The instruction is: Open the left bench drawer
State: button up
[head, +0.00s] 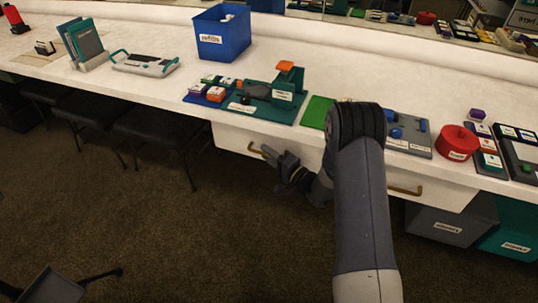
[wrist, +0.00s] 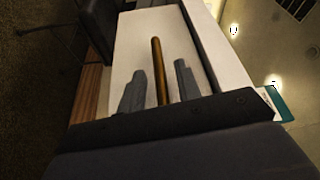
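The left bench drawer has a white front (head: 232,139) under the bench top and looks shut in the head view. Its brass bar handle (head: 256,151) shows just left of my gripper (head: 273,156). In the wrist view, the handle (wrist: 157,62) runs between the two grey fingers of my gripper (wrist: 159,72), with a gap on each side. The fingers are open and point at the white drawer front (wrist: 135,35). Whether the fingertips touch the front is unclear. My arm hides part of the bench front between the two drawers.
A second drawer handle (head: 406,191) is right of my arm. A grey bin (head: 452,226) and a teal bin (head: 508,243) stand under the bench at right. Dark stools (head: 160,128) stand at left. The carpet (head: 220,220) before the drawer is clear.

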jog(key=shift+s, duration=0.1)
jog(key=shift+c, duration=0.4)
grip_shut()
